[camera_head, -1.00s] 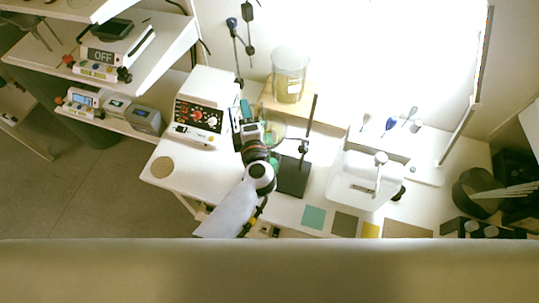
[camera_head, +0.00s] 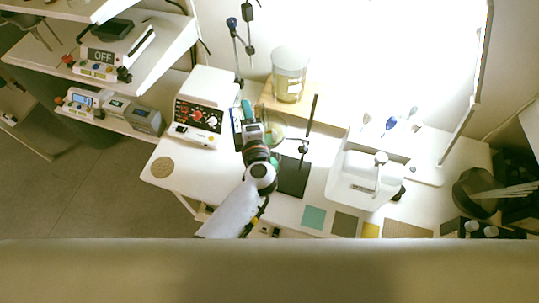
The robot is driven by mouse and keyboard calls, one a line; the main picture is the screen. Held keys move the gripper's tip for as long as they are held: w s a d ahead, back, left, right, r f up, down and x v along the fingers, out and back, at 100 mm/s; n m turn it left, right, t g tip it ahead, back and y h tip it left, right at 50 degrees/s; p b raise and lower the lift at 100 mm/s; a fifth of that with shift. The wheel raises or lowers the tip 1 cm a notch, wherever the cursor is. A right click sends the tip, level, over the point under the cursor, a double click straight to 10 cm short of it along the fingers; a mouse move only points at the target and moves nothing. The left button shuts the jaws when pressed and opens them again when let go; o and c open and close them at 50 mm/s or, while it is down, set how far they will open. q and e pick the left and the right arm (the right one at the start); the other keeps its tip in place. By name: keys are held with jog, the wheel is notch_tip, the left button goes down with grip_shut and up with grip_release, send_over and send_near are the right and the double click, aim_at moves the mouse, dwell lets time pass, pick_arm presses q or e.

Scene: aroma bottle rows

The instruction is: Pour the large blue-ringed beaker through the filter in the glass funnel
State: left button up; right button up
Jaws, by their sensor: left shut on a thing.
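My left gripper (camera_head: 252,130) reaches from the front to the back of the white bench, beside a dark stand (camera_head: 311,118). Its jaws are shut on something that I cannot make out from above. A round clear glass piece (camera_head: 277,127) shows just right of the jaws, with a clamp arm of the stand near it. I cannot tell whether it is the funnel or a beaker. A tall glass vessel (camera_head: 289,75) with yellowish contents stands upright on a wooden block behind. No blue ring or filter shows clearly. My right gripper is not in view.
A white box with red and black controls (camera_head: 200,110) stands left of the gripper. A white tray-like unit (camera_head: 352,185) is to the right, with coloured squares (camera_head: 314,217) along the front edge. A round cork-like mat (camera_head: 162,167) lies on the clear left bench corner.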

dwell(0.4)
pick_arm(q)
jog(key=shift+s+a+f+n+b, duration=0.1)
jog(key=shift+a+f+n+b, duration=0.2)
jog(key=shift+n+b, duration=0.4)
jog(key=shift+a+r+n, duration=0.15)
jog(key=shift+r+n, duration=0.05)
jog(key=shift+n, duration=0.3)
jog(key=n+b, duration=0.1)
jog(key=a+f+n+h+b, duration=0.1)
jog(key=shift+s+n, duration=0.15)
jog(key=shift+n, duration=0.15)
jog(key=shift+s+a+f+n+t+b, duration=0.15)
jog(key=shift+a+n+t+b, duration=0.2)
jog(key=shift+n+b, duration=0.45)
jog(key=shift+a+n+h, duration=0.1)
jog(key=shift+n+h, duration=0.2)
jog(key=shift+n, duration=0.2)
